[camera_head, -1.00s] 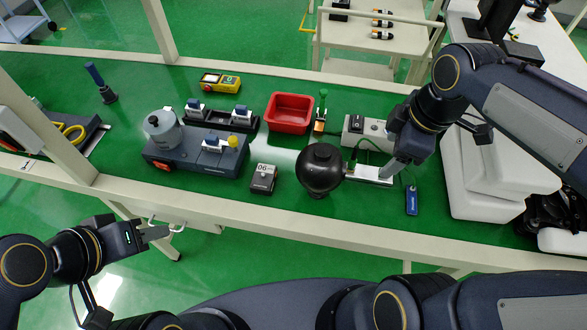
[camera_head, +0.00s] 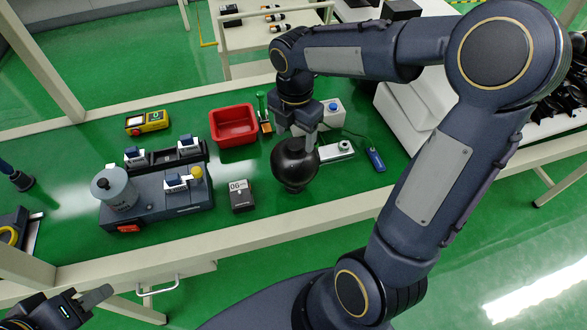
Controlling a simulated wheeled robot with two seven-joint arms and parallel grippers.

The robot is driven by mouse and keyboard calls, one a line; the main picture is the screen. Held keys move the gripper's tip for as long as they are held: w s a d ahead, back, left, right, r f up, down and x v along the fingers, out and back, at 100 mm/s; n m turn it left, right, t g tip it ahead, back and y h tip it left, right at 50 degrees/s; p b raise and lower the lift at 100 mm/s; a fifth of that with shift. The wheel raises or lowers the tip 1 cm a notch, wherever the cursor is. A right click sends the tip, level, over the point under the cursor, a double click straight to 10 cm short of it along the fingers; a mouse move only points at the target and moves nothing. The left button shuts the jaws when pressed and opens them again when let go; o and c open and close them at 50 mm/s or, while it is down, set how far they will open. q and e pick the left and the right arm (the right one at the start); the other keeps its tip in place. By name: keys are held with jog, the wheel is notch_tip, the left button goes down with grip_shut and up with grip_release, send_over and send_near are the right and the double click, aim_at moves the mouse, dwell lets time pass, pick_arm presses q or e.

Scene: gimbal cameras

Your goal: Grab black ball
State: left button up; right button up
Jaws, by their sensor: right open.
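The black ball (camera_head: 294,166) sits on the green workbench (camera_head: 262,216) near its front edge, on a small dark base that is mostly hidden. My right gripper (camera_head: 300,135) points down from above at the ball's top, with one finger showing at its right upper side. The jaws are open; whether they touch the ball cannot be told. My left gripper (camera_head: 92,300) is low at the lower left, in front of the bench and far from the ball. Its jaw opening is not clear.
A red bin (camera_head: 233,127) stands behind the ball. A small black box (camera_head: 241,195) lies left of it, and a metal fixture (camera_head: 338,150) lies close on its right. A dark device with a grey cylinder (camera_head: 118,190) stands further left. White boxes (camera_head: 402,112) stand at right.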

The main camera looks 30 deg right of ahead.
aim_at(290, 164)
notch_tip(290, 164, down, 3)
jog(key=shift+d+r, duration=0.1)
jog(key=shift+r, duration=0.1)
jog(key=shift+s, duration=0.1)
grip_shut()
